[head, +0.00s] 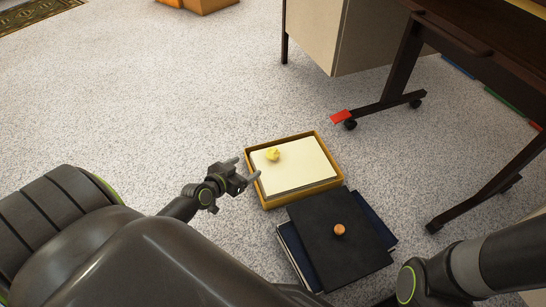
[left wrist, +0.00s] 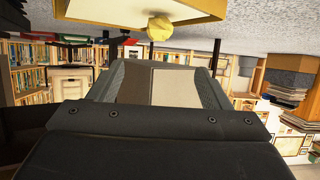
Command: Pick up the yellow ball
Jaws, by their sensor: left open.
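The yellow ball (head: 273,154) looks small and crumpled. It lies on the cream paper stack in the yellow-brown tray (head: 329,179), near the tray's left side. My left gripper (head: 247,168) is open and empty, beside the tray's left edge, to the left of the ball and apart from it. In the left wrist view the ball (left wrist: 160,28) shows at the top centre, beyond the gripper, against the tray (left wrist: 100,13); this view is upside down. My right arm (head: 450,272) shows at the lower right, but its gripper is out of view.
Dark folders or books (head: 335,262) lie in front of the tray with a small orange-brown round object (head: 339,230) on top. A desk with dark wheeled legs (head: 400,75) stands at the right, near a red item (head: 341,116). Carpet (head: 170,90) left of the tray is clear.

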